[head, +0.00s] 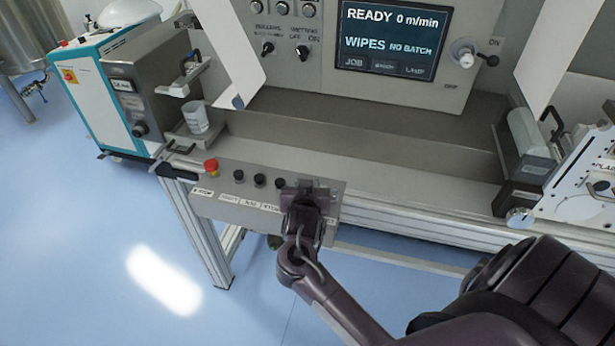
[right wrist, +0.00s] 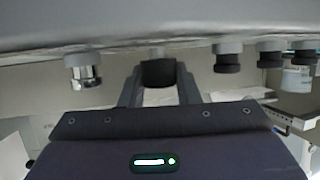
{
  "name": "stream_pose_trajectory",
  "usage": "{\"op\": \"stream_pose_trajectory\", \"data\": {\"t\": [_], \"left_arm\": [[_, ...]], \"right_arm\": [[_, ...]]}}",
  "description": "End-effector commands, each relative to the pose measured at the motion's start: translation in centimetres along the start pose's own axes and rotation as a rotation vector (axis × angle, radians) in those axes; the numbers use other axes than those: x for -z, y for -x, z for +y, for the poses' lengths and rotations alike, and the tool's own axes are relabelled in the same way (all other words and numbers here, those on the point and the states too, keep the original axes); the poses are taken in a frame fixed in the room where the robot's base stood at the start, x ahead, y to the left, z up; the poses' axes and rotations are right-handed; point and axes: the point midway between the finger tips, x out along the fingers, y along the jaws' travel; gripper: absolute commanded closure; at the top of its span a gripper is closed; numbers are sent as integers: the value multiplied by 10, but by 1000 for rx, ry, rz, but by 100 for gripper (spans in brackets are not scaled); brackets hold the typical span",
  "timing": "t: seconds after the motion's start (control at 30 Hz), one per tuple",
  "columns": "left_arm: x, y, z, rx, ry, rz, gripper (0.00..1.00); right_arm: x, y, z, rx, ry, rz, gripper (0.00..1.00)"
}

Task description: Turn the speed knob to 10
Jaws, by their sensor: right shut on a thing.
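My right gripper (head: 304,192) reaches the right part of the low control panel (head: 225,204) from the front. In the right wrist view its two fingers (right wrist: 158,85) are shut on a black knob (right wrist: 158,72), one on each side. The gripper hides this knob in the head view, along with its label and any scale, so its setting cannot be read. The screen (head: 394,38) reads READY, 0 m/min, WIPES, NO BATCH. My left gripper is not in view.
Left on the panel are a red mushroom button (head: 211,167) and several black buttons (head: 239,176). A silver-ended control (right wrist: 84,72) is beside the held knob in the right wrist view. Blue floor is clear in front.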

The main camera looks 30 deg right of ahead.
Motion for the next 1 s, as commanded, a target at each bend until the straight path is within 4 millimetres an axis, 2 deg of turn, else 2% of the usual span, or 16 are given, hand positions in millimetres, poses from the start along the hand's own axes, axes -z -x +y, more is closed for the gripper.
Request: {"op": "stream_pose_trajectory", "data": {"t": [0.03,0.23,0.5,0.93,0.97,1.0], "left_arm": [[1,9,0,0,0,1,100],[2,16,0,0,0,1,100],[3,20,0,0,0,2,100],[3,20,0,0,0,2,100],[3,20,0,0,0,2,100],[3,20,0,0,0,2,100]], "right_arm": [[4,2,-2,-28,-16,-1,94],[3,1,-2,-124,-56,1,94],[2,0,0,-186,-80,3,94],[1,-1,0,-193,-84,5,94],[1,-1,0,-193,-83,5,68],[1,-1,0,-193,-83,5,63]]}}
